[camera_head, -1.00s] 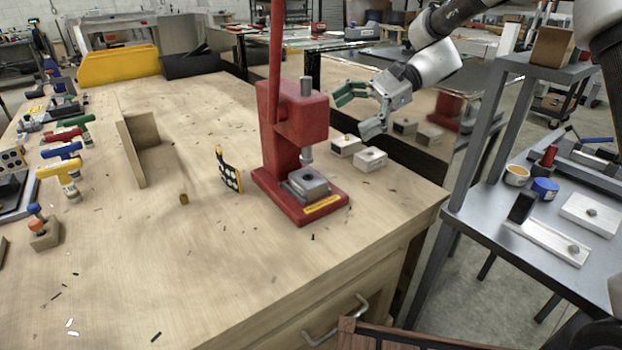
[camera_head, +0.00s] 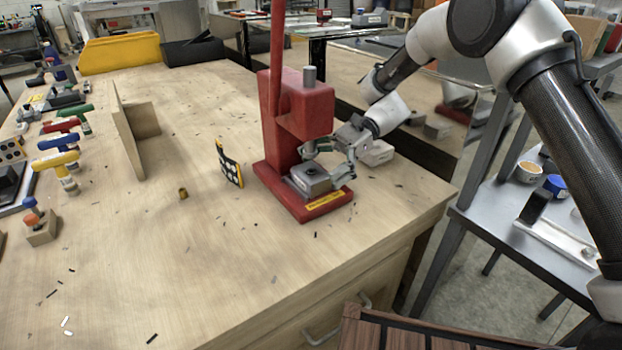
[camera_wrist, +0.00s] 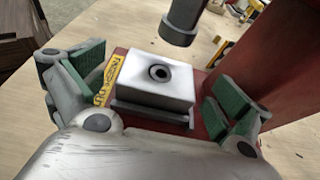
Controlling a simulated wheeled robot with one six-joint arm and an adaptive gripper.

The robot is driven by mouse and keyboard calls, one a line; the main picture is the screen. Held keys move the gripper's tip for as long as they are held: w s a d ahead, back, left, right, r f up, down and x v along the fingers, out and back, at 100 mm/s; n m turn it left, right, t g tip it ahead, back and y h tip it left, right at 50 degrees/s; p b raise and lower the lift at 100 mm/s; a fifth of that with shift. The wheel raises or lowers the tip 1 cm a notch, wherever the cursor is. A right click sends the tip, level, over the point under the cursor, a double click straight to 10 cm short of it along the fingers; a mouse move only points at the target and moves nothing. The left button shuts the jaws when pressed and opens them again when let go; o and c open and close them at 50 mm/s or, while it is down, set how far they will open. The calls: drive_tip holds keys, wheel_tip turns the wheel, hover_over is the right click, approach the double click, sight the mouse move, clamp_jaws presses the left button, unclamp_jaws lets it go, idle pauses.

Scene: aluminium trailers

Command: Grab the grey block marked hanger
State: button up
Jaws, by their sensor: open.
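A grey block (camera_head: 311,178) with a round hole in its top sits on the base of a red press (camera_head: 298,110). In the wrist view the block (camera_wrist: 150,77) looks pale grey and stands on a darker plate. No hanger marking can be read on it. My gripper (camera_head: 330,160) is open at the press, just behind and right of the block. In the wrist view its green-padded fingers (camera_wrist: 166,78) stand wide apart on either side of the block, with gaps to it. Nothing is held.
The press ram (camera_wrist: 181,22) hangs close above the block, and the red column stands beside it. A dotted black-and-yellow piece (camera_head: 230,165) stands to the left. The table's front is mostly clear.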

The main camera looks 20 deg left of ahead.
drive_tip(key=shift+a, duration=0.1)
drive_tip(key=c, duration=1.4)
drive_tip(key=shift+c, duration=0.2)
drive_tip(key=shift+r, duration=0.15)
